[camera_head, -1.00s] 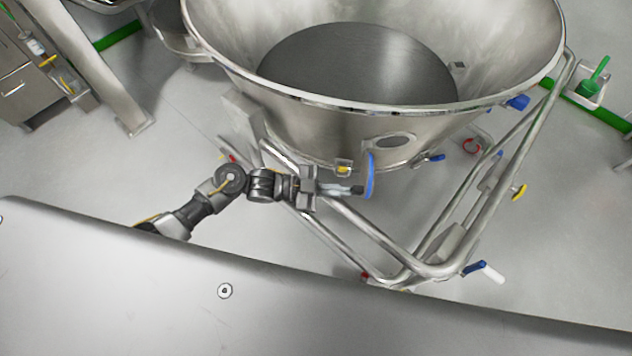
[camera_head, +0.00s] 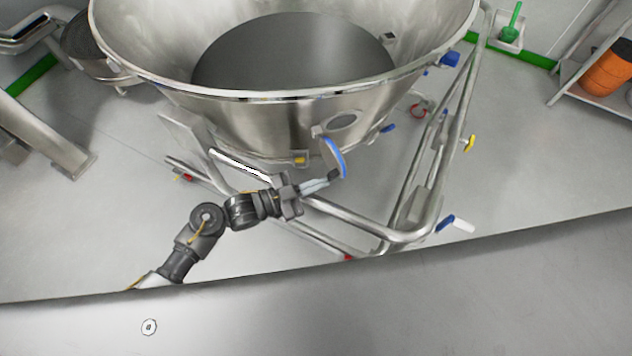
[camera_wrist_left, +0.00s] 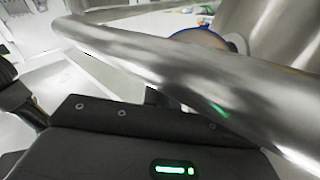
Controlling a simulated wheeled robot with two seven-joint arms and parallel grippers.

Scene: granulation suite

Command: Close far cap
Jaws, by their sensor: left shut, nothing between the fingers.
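The far cap (camera_head: 333,158), a round disc with a blue rim, stands swung out from a round port (camera_head: 342,121) on the steel bowl's wall, and the port is uncovered. My left gripper (camera_head: 327,181) is shut and empty, its fingertips at the lower edge of the cap. I cannot tell whether they touch it. In the left wrist view a steel tube crosses in front, and part of the blue-rimmed cap (camera_wrist_left: 203,38) shows behind it. My right gripper is out of view.
The wide steel bowl (camera_head: 180,84) rests in a tubular frame (camera_head: 350,222) whose rails run close beside and below my left gripper. A yellow latch (camera_head: 300,160) sits on the bowl's lower wall. Orange drums (camera_head: 606,70) stand at the far right.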

